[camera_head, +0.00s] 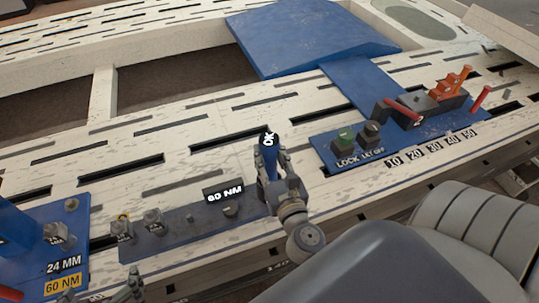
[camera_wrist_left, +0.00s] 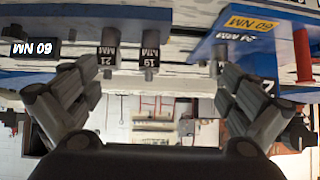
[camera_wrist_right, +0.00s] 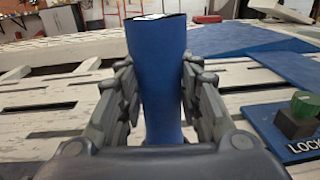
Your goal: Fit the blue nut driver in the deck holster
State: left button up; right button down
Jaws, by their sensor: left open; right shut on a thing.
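The blue nut driver shows as an upright blue handle (camera_head: 268,157) with a black cap marked OK in the head view. My right gripper (camera_head: 278,178) is shut on it at the right end of the grey tool rail. In the right wrist view the blue handle (camera_wrist_right: 160,85) stands between both fingers; its lower end is hidden. I cannot make out the deck holster for certain. My left gripper (camera_wrist_left: 155,105) is open and empty near the sockets marked 21 MM (camera_wrist_left: 106,58) and 19 MM (camera_wrist_left: 149,56). Only its tips show at the head view's lower left.
The grey rail (camera_head: 185,232) carries sockets and a 60 NM sign (camera_head: 223,193). A blue board (camera_head: 75,225) stands at the left. A blue panel (camera_head: 335,150) at the right holds a green knob (camera_head: 344,138) and red-handled tools. Slotted deck behind the rail is clear.

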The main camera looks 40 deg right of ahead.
pick_arm(q)
jog(key=shift+w+d+r, duration=0.1)
jog(key=shift+w, duration=0.05)
pick_arm(e)
jog(key=shift+r, duration=0.1)
pick_arm(q)
jog(key=shift+w+r, duration=0.2)
jog(key=shift+r, duration=0.05)
jog(key=shift+w+d+r+t, duration=0.1)
jog(key=shift+t, duration=0.2)
jog(key=shift+w+d+r, duration=0.1)
jog(key=shift+w+r, duration=0.05)
jog(key=shift+r, duration=0.1)
jog(key=shift+w+d+r+t, duration=0.1)
jog(key=shift+w+r+t, duration=0.1)
jog(key=shift+w+t, duration=0.1)
pick_arm(e)
jog(key=shift+f, duration=0.2)
pick_arm(q)
jog(key=shift+w+d+r+t+h+b, duration=0.15)
jog(key=shift+w+r+t+h+b, duration=0.15)
jog(key=shift+r+t+h+b, duration=0.15)
pick_arm(e)
jog(key=shift+f, duration=0.15)
pick_arm(q)
jog(key=shift+w+r, duration=0.1)
